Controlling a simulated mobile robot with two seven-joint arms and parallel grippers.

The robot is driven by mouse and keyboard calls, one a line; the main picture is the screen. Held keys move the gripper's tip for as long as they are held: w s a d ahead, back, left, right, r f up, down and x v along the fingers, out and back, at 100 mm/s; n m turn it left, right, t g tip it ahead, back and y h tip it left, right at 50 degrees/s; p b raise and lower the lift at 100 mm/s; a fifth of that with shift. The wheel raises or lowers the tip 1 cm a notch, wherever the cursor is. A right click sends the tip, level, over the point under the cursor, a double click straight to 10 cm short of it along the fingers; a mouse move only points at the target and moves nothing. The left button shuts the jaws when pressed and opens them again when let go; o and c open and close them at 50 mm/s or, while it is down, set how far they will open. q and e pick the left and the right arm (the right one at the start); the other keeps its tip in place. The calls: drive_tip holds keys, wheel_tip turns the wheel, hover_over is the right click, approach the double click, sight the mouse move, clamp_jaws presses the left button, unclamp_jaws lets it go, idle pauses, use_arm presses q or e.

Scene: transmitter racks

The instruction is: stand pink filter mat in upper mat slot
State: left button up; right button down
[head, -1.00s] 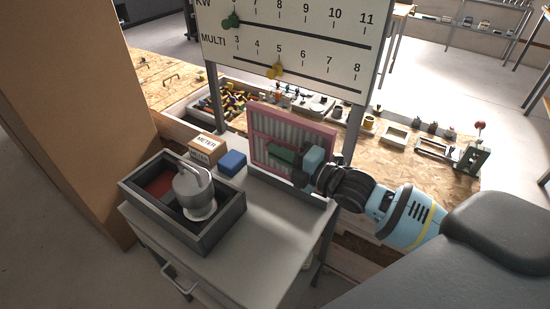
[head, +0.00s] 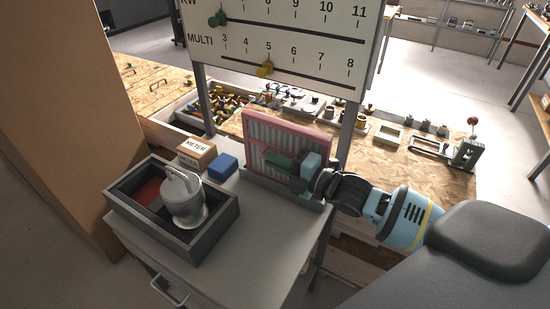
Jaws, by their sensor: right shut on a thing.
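The pink filter mat (head: 262,121), a pink frame with a pale ribbed face, stands nearly upright at the back of the grey cabinet top. Its lower edge is at a low grey slotted holder (head: 282,190); I cannot tell whether it is fully seated. The far finger is hidden. My left gripper is not in view. No slot marked upper can be picked out.
On the cabinet top (head: 240,235), a grey tray (head: 122,202) holds a metal canister (head: 186,204). A METER box (head: 196,153) and a blue block (head: 223,164) stand beside the mat. A scale board (head: 290,45) on posts rises behind. A workbench (head: 375,165) with small parts lies beyond.

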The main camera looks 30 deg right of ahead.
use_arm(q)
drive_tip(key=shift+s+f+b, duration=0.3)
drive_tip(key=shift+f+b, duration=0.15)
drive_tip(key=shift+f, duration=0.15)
use_arm(e)
drive_tip(key=shift+f, duration=1)
drive_tip(key=c, duration=1.5)
unclamp_jaws()
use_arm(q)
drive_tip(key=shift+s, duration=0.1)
use_arm(e)
drive_tip(key=shift+f, duration=0.15)
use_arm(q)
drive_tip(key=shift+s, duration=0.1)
